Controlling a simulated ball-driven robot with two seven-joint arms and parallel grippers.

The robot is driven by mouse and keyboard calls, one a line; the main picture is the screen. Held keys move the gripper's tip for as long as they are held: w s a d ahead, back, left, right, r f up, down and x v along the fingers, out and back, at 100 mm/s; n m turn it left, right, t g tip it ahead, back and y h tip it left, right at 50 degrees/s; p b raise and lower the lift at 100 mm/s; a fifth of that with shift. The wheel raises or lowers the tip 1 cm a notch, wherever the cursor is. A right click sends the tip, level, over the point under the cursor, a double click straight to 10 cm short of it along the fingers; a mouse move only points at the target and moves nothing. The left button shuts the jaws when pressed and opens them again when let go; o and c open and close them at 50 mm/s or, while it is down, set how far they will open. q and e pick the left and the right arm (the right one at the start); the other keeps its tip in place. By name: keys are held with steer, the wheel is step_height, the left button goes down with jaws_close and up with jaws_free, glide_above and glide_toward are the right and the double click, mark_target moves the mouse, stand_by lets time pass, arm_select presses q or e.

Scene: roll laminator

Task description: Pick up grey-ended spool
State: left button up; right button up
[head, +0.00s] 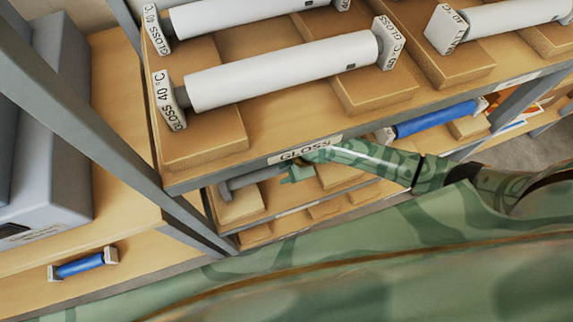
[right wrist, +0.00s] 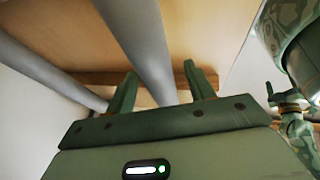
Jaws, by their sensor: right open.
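On the lower shelf in the head view, a grey spool (head: 252,180) lies across wooden cradles, largely hidden by the shelf above and my right gripper (head: 291,172). My right gripper is at its right part, below the GLOSS label. In the right wrist view, the open right gripper (right wrist: 160,76) has one finger on each side of a grey tube (right wrist: 145,45); I cannot tell whether they touch. White rolls (head: 280,72) with grey-sided, labelled ends sit on the upper shelf. Which spool the task names is not certain. My left gripper is not in view.
The upper shelf's front edge (head: 230,171) runs just above my right gripper. A grey rack post (head: 85,120) stands at left. Blue rolls lie on the lower shelf at right (head: 435,119) and at lower left (head: 80,266). A grey machine (head: 45,130) stands at far left.

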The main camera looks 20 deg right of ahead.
steer(key=shift+c, duration=0.3)
steer(key=shift+f, duration=0.1)
steer(key=c, duration=1.1)
